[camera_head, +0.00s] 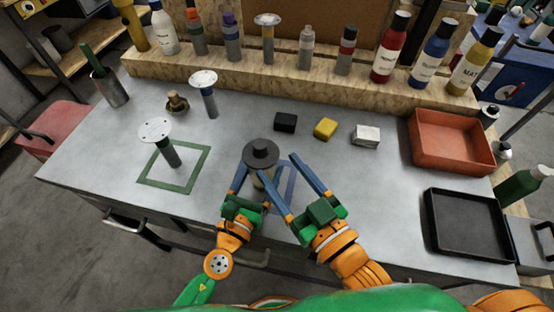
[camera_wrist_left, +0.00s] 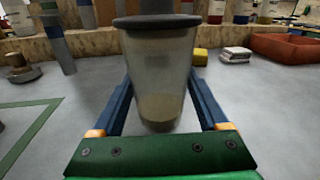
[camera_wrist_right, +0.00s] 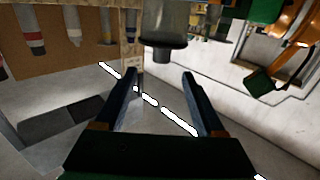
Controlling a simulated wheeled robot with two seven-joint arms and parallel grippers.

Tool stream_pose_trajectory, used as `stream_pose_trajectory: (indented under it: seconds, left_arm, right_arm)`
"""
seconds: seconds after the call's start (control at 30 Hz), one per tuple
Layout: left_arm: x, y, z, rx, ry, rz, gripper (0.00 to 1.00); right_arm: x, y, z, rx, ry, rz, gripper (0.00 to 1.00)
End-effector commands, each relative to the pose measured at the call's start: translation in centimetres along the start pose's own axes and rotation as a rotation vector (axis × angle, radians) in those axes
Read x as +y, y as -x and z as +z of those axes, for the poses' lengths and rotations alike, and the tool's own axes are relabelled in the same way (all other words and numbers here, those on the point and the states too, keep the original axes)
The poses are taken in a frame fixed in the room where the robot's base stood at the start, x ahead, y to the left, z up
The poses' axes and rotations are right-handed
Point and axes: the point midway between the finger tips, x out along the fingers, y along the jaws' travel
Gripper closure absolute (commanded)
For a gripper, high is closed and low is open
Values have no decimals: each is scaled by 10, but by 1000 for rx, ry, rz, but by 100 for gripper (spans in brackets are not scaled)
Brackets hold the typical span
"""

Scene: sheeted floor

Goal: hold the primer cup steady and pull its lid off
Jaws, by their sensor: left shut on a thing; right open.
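The primer cup is a translucent grey tapered cup (camera_wrist_left: 160,75) with a dark lid (camera_head: 261,153) that has a round knob on top. It stands upright near the front of the bench, and the lid is on it. My left gripper (camera_head: 250,176) is shut around the cup body, with one finger on each side in the left wrist view. My right gripper (camera_head: 278,165) is open and empty, its fingers spread just right of and in front of the cup. In the right wrist view the lidded cup (camera_wrist_right: 165,25) shows beyond the fingertips, apart from them.
A green square outline (camera_head: 147,183) and disc-topped posts (camera_head: 203,80) are left of the cup. Black, yellow and white blocks (camera_head: 325,129) lie behind right. A red tray (camera_head: 450,160) and black tray (camera_head: 465,250) are at right. Bottles (camera_head: 390,48) line the back ledge.

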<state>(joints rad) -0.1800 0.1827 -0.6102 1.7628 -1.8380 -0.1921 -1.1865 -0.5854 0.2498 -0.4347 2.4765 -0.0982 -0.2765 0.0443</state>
Motion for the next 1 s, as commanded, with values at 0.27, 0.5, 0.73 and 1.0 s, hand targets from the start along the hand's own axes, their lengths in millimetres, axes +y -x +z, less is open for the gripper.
stream_pose_trajectory:
  seconds: [0.27, 0.5, 0.73, 1.0]
  left_arm:
    - [0, 0, 0, -1, 0, 0, 100]
    - [0, 0, 0, 0, 0, 0, 100]
    - [0, 0, 0, 0, 0, 0, 100]
    - [0, 0, 0, 0, 0, 0, 100]
  right_arm:
    - [0, -68, -2, 5, -3, -1, 28]
    - [-1, -107, -1, 2, -4, -2, 28]
    - [-1, -113, -1, 0, -4, -3, 28]
    - [-1, -112, 0, 0, -4, -3, 74]
